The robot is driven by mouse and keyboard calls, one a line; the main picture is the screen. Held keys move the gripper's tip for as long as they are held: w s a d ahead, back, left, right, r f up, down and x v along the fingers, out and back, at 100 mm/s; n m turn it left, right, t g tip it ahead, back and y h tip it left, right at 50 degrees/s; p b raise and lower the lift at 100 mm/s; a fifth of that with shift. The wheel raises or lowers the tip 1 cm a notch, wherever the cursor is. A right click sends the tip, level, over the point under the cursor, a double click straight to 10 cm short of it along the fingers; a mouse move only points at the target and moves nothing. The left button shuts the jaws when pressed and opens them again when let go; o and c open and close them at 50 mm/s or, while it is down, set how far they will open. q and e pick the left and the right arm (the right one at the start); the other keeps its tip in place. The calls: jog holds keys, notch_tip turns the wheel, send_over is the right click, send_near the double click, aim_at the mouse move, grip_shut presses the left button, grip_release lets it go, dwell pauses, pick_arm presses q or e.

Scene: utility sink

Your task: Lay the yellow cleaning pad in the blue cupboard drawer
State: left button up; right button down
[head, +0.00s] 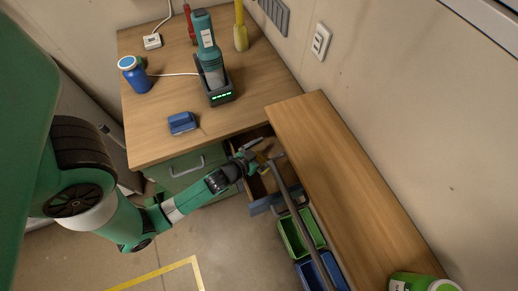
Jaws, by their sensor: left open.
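The drawer (258,187) is pulled out below the worktop. It has a wooden inside and a blue front (266,204). My left gripper (258,152) is open over the back part of the drawer. A small yellow patch (262,158), which looks like the cleaning pad, shows right at its fingertips, over or in the drawer. The fingers hide part of it, and I cannot tell whether it touches the drawer floor. My right gripper is not in view.
A wooden ledge (345,175) and a dark grey bar (290,190) lie right of the drawer. Green (302,232) and blue (318,270) bins stand below. The worktop (155,110) holds a blue block (182,122), a blue bottle (134,76) and a teal tool in a dock (208,50).

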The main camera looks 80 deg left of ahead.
pick_arm(q)
jog(key=shift+r+p, duration=0.6)
jog(key=shift+r, duration=0.3)
jog(key=b+v, duration=0.4)
jog(key=v, duration=0.7)
jog(key=shift+s+d+f, duration=0.2)
jog(key=shift+s, duration=0.25)
